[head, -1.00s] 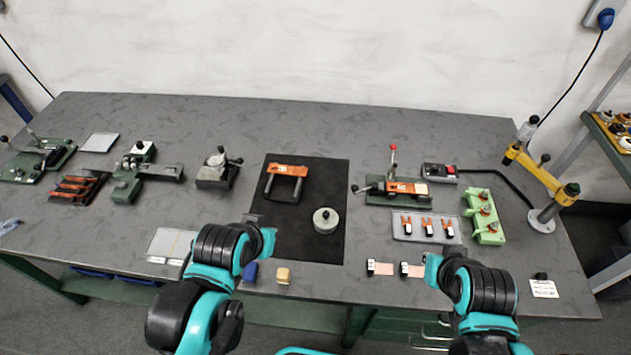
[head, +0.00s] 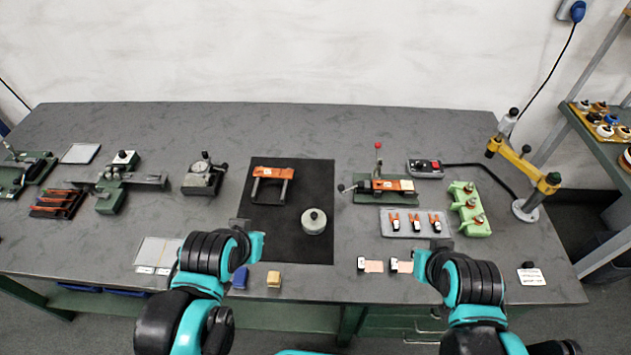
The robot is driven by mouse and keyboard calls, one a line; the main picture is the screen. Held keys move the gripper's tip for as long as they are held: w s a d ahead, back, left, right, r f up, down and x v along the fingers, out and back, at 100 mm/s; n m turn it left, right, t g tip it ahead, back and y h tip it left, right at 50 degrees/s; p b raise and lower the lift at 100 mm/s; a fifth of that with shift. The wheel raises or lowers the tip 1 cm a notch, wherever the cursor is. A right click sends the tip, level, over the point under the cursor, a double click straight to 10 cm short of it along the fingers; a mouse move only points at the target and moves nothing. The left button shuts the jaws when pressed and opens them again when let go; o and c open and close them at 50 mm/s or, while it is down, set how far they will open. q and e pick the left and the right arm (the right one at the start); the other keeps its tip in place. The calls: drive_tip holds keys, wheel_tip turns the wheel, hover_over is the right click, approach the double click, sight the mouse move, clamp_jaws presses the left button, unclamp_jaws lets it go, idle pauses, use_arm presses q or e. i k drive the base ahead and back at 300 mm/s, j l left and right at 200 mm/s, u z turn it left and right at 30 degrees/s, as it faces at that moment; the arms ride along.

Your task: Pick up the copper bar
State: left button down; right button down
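Several copper-coloured bars (head: 58,203) lie side by side in a dark holder at the far left of the table. Another copper-coloured bar (head: 392,185) lies across a green fixture right of the middle. I cannot tell which is the task's bar. My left gripper (head: 248,238) is over the black mat's front left corner, apart from the bars. My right gripper (head: 430,256) is just right of the small copper pieces. Both are largely hidden by my wrists.
A black mat (head: 262,225) carries an orange-topped frame (head: 272,173) and a round grey weight (head: 314,221). A grey tray (head: 415,232), green block (head: 468,208) and yellow-armed stand (head: 524,170) are at the right. Blue (head: 240,277) and tan (head: 273,279) blocks sit in front.

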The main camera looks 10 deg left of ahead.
sight(404, 184)
drive_tip(key=l, duration=0.75)
drive_tip(key=i+l, duration=0.15)
drive_tip(key=l, duration=0.6)
drive_tip(key=l+u, duration=0.15)
drive_tip(key=u, duration=1.7)
